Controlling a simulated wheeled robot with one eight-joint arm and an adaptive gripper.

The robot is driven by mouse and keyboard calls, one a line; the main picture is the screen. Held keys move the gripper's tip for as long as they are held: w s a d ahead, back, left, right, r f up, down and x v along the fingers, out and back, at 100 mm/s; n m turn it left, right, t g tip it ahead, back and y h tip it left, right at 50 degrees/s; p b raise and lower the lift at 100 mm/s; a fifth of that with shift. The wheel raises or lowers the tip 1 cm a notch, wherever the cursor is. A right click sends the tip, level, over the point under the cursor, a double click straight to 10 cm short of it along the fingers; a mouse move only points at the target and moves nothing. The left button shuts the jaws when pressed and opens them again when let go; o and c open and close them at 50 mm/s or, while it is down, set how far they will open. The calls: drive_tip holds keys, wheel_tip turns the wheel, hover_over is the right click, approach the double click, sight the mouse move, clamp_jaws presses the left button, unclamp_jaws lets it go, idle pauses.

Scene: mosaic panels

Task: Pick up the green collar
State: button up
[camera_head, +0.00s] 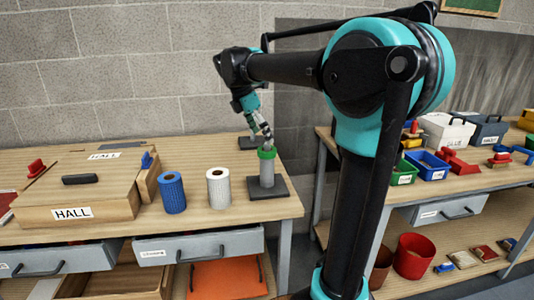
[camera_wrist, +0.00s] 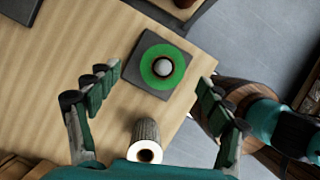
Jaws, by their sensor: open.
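The green collar (camera_head: 267,153) is a ring around the top of a pale grey post (camera_head: 267,174) on a dark square base (camera_head: 283,187), at the right end of the left bench. In the wrist view the green collar (camera_wrist: 149,60) is seen from above, with the post's round pale top in its middle. My gripper (camera_head: 265,138) is just above the collar, tilted. In the wrist view my gripper (camera_wrist: 158,82) has its fingers wide apart, one to each side of the collar, holding nothing. I cannot tell the exact height gap.
A white ribbed roll (camera_head: 219,188) and a blue roll (camera_head: 172,192) stand left of the post. A wooden HALL box (camera_head: 105,200) fills the left. The right bench holds several bins, including a blue bin (camera_head: 427,165).

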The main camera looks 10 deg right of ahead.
sight(266, 146)
drive_tip(key=shift+s+x, duration=0.15)
drive_tip(key=shift+x, duration=1.15)
drive_tip(key=shift+s+x, duration=0.15)
drive_tip(key=shift+x, duration=1.15)
drive_tip(key=c, duration=1.3)
drive_tip(key=shift+o, duration=0.2)
